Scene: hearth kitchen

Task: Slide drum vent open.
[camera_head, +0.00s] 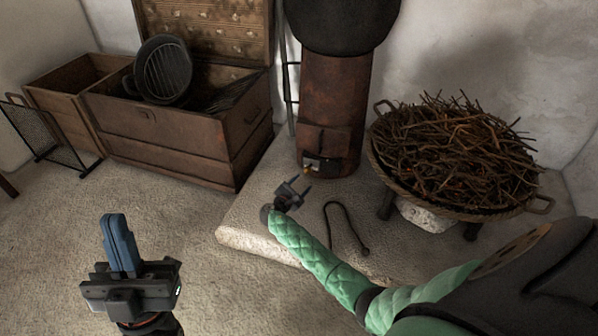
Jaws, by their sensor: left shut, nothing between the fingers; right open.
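The drum (333,95) is a rusty brown upright cylinder on the stone slab, with a black round top. Low on its front is a small vent (318,165) with a pale metal part and an orange glow. How far the vent is open is too small to tell. My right gripper (297,187), at the end of the green-sleeved arm, is open just in front of and below the vent, apparently apart from it. My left gripper (122,244), with blue fingers, is shut and empty over the floor at lower left, far from the drum.
A wide basket of twigs (455,150) stands right of the drum. A dark hooked rod (345,228) lies on the stone slab (262,215). An open wooden chest (190,135) with a black pan (163,70) stands left. The floor at lower left is clear.

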